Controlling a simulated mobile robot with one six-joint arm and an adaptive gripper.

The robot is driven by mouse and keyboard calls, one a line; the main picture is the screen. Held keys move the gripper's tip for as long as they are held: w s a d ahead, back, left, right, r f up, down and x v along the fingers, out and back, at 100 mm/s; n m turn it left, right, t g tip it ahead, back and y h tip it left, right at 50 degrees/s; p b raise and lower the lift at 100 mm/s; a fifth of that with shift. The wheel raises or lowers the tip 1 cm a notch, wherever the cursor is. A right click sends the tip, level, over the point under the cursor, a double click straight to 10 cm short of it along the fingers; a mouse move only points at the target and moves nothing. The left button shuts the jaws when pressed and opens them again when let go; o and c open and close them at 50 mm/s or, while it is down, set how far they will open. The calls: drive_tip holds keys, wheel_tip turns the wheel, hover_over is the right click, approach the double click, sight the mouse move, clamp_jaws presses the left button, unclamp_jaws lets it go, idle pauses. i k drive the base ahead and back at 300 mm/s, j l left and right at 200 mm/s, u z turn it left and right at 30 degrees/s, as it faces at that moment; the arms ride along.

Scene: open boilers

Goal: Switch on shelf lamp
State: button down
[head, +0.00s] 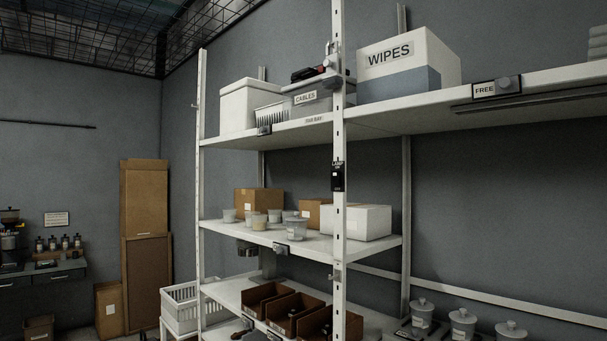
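A small black switch box (337,178) is fixed to the front white post of the shelf rack, between the top and middle shelves. A label just above it seems to read "LAMP"; the smaller marks on the box are too small to read. A long dark strip (530,96) runs under the right part of the top shelf; it may be the shelf lamp, and no glow shows from it. The space under that shelf is dim. My gripper is not in view.
The top shelf (375,115) holds a "WIPES" box (408,63) and a "CABLES" bin (308,97). The middle shelf (300,243) holds cups and boxes. Brown open bins (295,306) sit lower. Lidded jars (462,322) stand at lower right. The front of the switch box is unobstructed.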

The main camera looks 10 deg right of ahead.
sight(336, 180)
drive_tip(key=i+j+z, duration=0.1)
drive_tip(key=i+j, duration=0.6)
drive_tip(key=i, duration=0.2)
